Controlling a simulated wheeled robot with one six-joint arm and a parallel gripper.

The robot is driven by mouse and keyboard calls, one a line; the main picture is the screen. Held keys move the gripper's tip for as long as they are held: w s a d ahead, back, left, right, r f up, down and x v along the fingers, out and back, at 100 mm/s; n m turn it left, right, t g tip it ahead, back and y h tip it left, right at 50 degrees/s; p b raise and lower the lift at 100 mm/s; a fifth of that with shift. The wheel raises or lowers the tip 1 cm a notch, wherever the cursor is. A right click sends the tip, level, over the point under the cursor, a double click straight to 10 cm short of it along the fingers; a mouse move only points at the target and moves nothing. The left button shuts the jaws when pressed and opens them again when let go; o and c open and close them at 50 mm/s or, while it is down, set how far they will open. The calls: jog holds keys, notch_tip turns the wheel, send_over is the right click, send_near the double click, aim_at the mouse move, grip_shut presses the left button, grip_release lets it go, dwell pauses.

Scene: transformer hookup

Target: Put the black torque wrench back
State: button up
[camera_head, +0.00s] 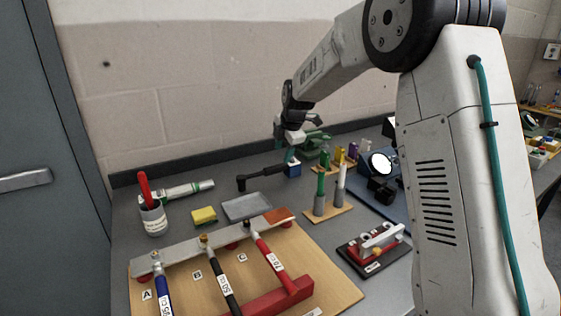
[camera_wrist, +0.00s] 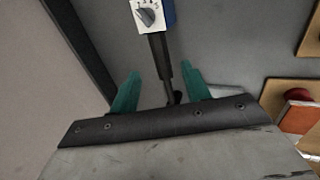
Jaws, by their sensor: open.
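The black torque wrench (camera_head: 262,174) lies at the back of the grey bench in the head view, with its head to the left. Its right end meets a small blue block (camera_head: 293,169). In the wrist view the wrench (camera_wrist: 158,55) runs down from a blue and white block with a dial (camera_wrist: 149,14); whether they are joined I cannot tell. My gripper (camera_head: 291,156) is above the wrench's right end. In the wrist view the teal fingers of my gripper (camera_wrist: 160,70) are open, one on each side of the black shaft, with gaps visible.
A grey tray (camera_head: 246,207) and yellow sponge (camera_head: 204,216) lie in front of the wrench. A grey cup (camera_head: 153,219) stands left. A wooden board (camera_head: 325,285) with labelled cables fills the front. Upright green and white tools (camera_head: 321,190) stand right. The wall is close behind.

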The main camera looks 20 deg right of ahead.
jog(key=s+a+r+m+g, duration=0.1)
jog(key=s+r+m, duration=0.45)
jog(key=s, duration=0.65)
jog(key=s+r+m+g, duration=0.1)
jog(key=s+r+m, duration=0.4)
jog(key=s, duration=0.8)
jog(key=s+f+m, duration=0.2)
jog(key=s+m, duration=0.3)
jog(key=s, duration=0.7)
jog(key=s+f+m+g, duration=0.1)
jog(key=s+m, duration=0.3)
jog(key=s, duration=0.9)
jog(key=shift+f+m+h, duration=0.35)
jog(key=shift+f+h, duration=0.05)
